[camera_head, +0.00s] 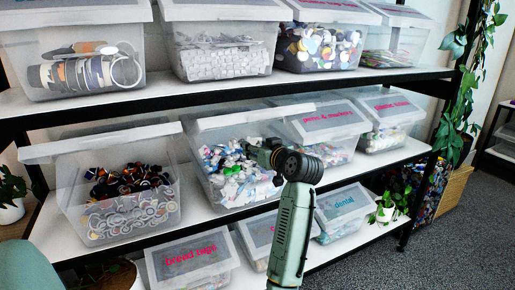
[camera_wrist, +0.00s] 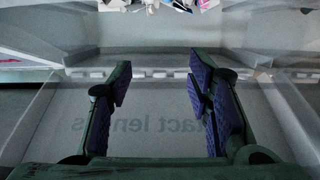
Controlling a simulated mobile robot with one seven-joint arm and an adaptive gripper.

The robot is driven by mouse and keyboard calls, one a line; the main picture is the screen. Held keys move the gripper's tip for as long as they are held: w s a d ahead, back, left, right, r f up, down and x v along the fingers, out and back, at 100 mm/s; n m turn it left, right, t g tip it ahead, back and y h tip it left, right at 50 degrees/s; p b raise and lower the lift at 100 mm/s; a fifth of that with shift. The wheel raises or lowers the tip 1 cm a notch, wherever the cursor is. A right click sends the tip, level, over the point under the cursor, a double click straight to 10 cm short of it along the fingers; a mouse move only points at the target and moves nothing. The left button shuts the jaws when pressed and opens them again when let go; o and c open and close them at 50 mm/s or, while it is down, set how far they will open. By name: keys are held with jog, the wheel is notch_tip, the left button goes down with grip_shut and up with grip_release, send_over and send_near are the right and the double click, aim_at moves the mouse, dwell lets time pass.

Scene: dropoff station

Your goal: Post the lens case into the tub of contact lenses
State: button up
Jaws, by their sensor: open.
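The tub (camera_head: 232,194) in the middle of the centre shelf is clear plastic and holds a pile of small white, blue and pink pieces. My gripper (camera_head: 262,152) is over its opening, partly hidden by my wrist. In the wrist view my gripper (camera_wrist: 160,88) is open, with a wide empty gap between its blue pads. Behind the fingers is a clear panel (camera_wrist: 150,112) with reversed lettering that reads in part "tact lens". Some of the white pieces (camera_wrist: 150,5) show at the top edge. I cannot make out a lens case in either view.
An open tub (camera_head: 122,215) of round patches stands to the left. Lidded tubs (camera_head: 327,128) stand to the right. The upper shelf (camera_head: 180,90) runs above, and lidded tubs such as the bread-tags one (camera_head: 192,262) sit below. Grey floor (camera_head: 440,245) is clear at lower right.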

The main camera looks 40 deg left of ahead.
jog(key=v, duration=1.2)
dwell(0.3)
